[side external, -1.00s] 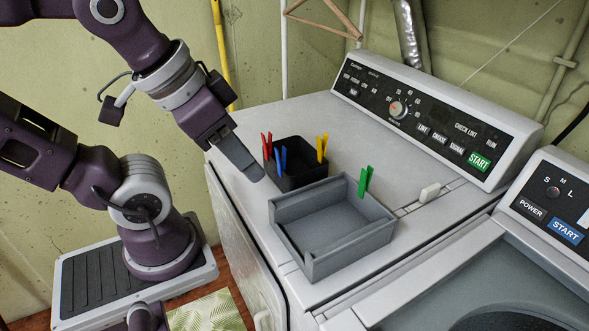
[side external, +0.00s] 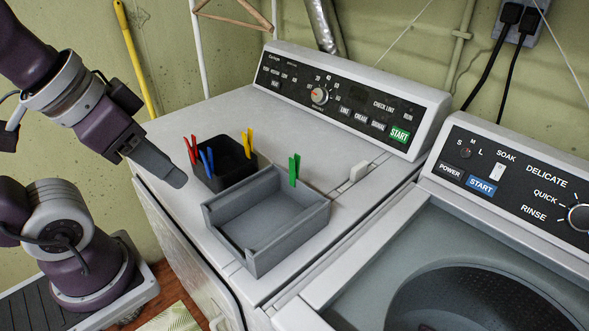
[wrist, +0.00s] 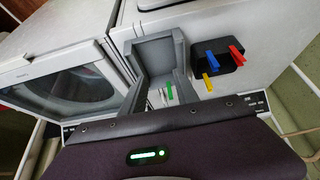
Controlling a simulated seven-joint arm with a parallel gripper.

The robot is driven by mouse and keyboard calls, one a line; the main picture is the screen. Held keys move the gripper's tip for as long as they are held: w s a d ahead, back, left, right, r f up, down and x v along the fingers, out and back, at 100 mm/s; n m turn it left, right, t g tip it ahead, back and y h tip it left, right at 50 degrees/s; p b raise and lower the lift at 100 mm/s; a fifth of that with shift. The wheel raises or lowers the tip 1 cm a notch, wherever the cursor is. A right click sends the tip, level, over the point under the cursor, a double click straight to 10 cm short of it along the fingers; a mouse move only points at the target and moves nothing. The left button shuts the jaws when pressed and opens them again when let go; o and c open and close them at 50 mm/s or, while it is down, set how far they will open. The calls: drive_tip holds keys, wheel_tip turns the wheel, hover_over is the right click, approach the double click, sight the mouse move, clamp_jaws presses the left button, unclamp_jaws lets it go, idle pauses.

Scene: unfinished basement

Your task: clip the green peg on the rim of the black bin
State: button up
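The green peg (side external: 294,170) stands clipped on the back rim of the grey tray (side external: 306,222), on top of the machine. It also shows in the wrist view (wrist: 169,92), small, between my fingers in the picture. The black bin (side external: 232,178) stands behind and left of the tray; it shows at the right in the wrist view (wrist: 231,64). My gripper (side external: 178,180) is in the air left of the bin, apart from the peg. In the wrist view its two grey fingers (wrist: 161,90) are spread with nothing held between them.
Red (side external: 190,150), blue (side external: 207,160) and yellow (side external: 247,143) pegs are clipped on the bin's rim. The control panel (side external: 345,98) rises behind. A second machine (side external: 480,220) stands at right.

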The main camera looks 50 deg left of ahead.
drive_tip(key=shift+o, duration=0.7)
drive_tip(key=shift+w+r, duration=0.2)
drive_tip(key=shift+w, duration=0.1)
drive_tip(key=n+g, duration=0.6)
drive_tip(key=n, duration=1.2)
hover_over(295, 177)
wheel_tip(295, 177, down, 5)
drive_tip(key=shift+t, duration=0.3)
drive_tip(key=shift+w+a+f, duration=0.1)
drive_tip(key=shift+a+f, duration=0.05)
drive_tip(key=shift+f, duration=1.2)
drive_tip(key=shift+w+a+f, duration=0.1)
drive_tip(key=shift+w+f, duration=0.05)
drive_tip(key=shift+f, duration=1.25)
drive_tip(key=shift+w+a+f, duration=0.1)
drive_tip(key=shift+a+f, duration=0.05)
drive_tip(key=shift+f, duration=1.2)
